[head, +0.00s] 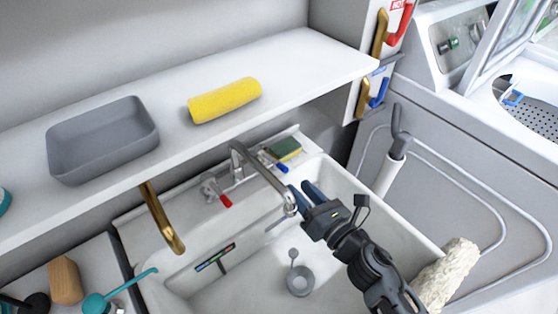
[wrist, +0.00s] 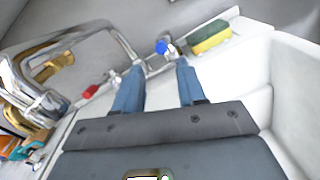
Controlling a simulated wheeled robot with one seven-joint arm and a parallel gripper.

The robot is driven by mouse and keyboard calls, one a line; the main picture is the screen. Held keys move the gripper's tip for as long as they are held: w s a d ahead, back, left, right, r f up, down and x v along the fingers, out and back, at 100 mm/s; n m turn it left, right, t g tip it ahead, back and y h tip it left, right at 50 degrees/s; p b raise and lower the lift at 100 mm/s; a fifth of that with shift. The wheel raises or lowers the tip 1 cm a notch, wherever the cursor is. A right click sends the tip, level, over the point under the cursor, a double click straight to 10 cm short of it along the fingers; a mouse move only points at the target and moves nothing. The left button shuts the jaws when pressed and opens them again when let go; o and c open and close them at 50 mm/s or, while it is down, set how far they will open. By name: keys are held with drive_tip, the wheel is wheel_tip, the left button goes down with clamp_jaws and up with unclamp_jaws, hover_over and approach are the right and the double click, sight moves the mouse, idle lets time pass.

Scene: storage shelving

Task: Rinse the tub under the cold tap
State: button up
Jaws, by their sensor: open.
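The grey tub (head: 112,164) sits upright on the white shelf at the left in the head view, and looks empty. The cold tap handle, blue (head: 281,168), is at the back of the sink behind the spout (head: 270,181); it also shows in the wrist view (wrist: 162,47). My gripper (head: 298,186) is over the sink beside the spout's end. It is open and empty. In the wrist view the blue handle appears beyond and between the fingertips (wrist: 158,68), apart from them. The red tap handle (head: 225,201) is left of the spout; it also shows in the wrist view (wrist: 91,91).
A yellow roll (head: 224,100) lies on the shelf (head: 300,65) above the sink. A green-and-yellow sponge (head: 285,148) lies behind the blue handle. The sink (head: 190,252) holds a small squeegee-like tool (head: 215,257) and a drain plug (head: 300,280). A brass bracket (head: 161,218) hangs under the shelf.

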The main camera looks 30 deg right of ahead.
sight(274, 159)
drive_tip(key=shift+w+a+r+n+p, duration=0.1)
drive_tip(key=shift+w+a+n, duration=0.2)
drive_tip(key=shift+w, duration=1.4)
drive_tip(key=shift+w+a+f+n+p, duration=0.1)
drive_tip(key=shift+w+n, duration=0.25)
drive_tip(key=shift+w, duration=1.4)
drive_tip(key=shift+w+a+r+n+p, duration=0.15)
drive_tip(key=shift+w+n, duration=0.2)
drive_tip(key=shift+w, duration=1.35)
drive_tip(key=shift+c, duration=0.3)
clamp_jaws()
